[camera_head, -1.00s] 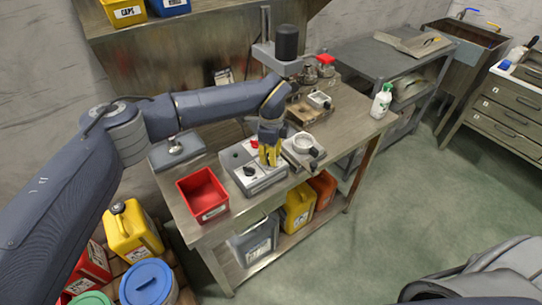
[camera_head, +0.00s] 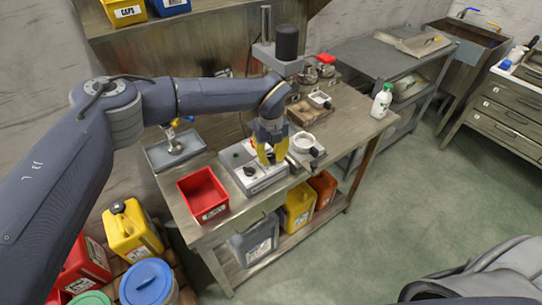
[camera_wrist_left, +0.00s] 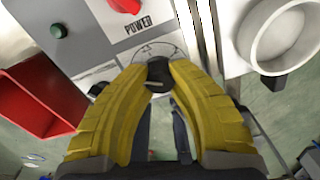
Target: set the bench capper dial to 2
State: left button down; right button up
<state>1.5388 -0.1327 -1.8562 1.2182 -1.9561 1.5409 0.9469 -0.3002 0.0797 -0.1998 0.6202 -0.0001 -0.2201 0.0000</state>
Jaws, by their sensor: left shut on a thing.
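The bench capper is a light grey box (camera_head: 262,181) on the workbench. It also shows in the wrist view (camera_wrist_left: 92,52), with a red POWER switch (camera_wrist_left: 125,4) and a dark green button (camera_wrist_left: 60,31). The black dial (camera_wrist_left: 158,74) lies below and right of the POWER label, with scale marks arcing above it. My left gripper (camera_head: 271,161) points down over the box's right part. Its yellow fingertips (camera_wrist_left: 158,78) are shut on the dial from both sides. The fingers hide part of the scale, and I cannot read the setting. My right gripper is not in view.
A red bin (camera_head: 204,193) stands left of the box. A white ring-shaped holder (camera_head: 304,142) stands close on its right. A white bottle (camera_head: 382,100) stands near the bench's right end.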

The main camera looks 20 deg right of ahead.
pick_arm(q)
jog(key=m, duration=0.5)
jog(key=shift+s+m, duration=0.25)
jog(key=shift+m, duration=0.05)
jog(key=m, duration=0.6)
jog(key=shift+f, duration=0.1)
jog(key=m, duration=0.5)
jog(key=shift+w+a+m, duration=0.1)
jog(key=shift+a+m, duration=0.05)
jog(key=shift+m, duration=0.25)
jog(key=m, duration=0.4)
jog(key=shift+w+m, duration=0.15)
jog(key=shift+m, duration=0.55)
jog(key=shift+w+a, duration=0.1)
jog(key=c, duration=1.3)
grip_release()
jog(key=shift+c, duration=0.2)
jog(key=shift+o, duration=1.4)
